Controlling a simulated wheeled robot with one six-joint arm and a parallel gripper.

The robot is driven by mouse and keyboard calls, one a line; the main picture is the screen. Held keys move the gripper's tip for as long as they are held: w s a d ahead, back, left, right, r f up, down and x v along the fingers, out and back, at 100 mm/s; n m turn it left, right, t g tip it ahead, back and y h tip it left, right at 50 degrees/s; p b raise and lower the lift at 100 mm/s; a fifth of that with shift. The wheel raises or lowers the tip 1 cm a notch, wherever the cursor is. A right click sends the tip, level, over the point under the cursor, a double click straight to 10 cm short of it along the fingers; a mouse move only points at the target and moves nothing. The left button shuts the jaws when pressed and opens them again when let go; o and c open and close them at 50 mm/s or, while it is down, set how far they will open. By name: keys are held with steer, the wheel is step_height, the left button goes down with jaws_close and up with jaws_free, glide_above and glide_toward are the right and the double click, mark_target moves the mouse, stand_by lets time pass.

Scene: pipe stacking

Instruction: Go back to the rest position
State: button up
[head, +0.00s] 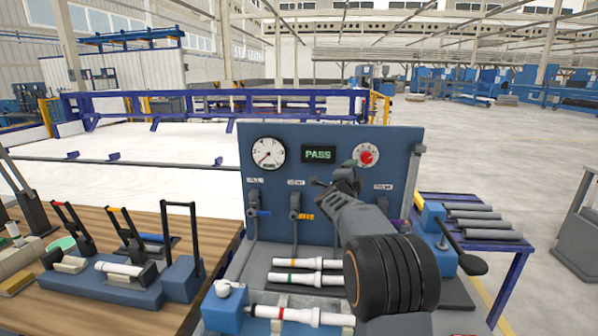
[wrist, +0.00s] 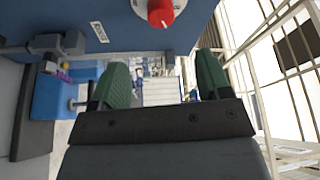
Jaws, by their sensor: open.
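The red knob (wrist: 160,13) on the panel is above the fingers in that view. In the head view the red dial (head: 367,155) sits just right of and above my gripper. The display (head: 318,154) reads PASS.
White pipes with coloured bands (head: 300,316) lie on the bench before the panel. A wooden table (head: 100,310) with black-handled clamps (head: 181,277) stands left. Grey pipes (head: 485,224) lie on a blue rack (head: 510,256) at right. Open floor (head: 520,160) lies beyond.

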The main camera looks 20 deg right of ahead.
steer(key=w+a+f+n+y, duration=0.2)
steer(key=a+f+n+y, duration=0.5)
steer(key=f+n+y, duration=0.15)
steer(key=s+a+f+n+g+y, duration=0.3)
steer(key=s+a+f+n+y, duration=0.25)
steer(key=s+a+n, duration=0.3)
steer(key=s+a+f+n+g, duration=0.1)
steer(key=s+a+n+g, duration=0.2)
steer(key=s, duration=1.1)
steer(key=s+a+f+n+g, duration=0.2)
steer(key=s+a+n, duration=0.3)
steer(key=s, duration=0.9)
steer(key=shift+a+f+g, duration=0.3)
steer(key=shift+a+g, duration=0.3)
steer(key=shift+a, duration=0.1)
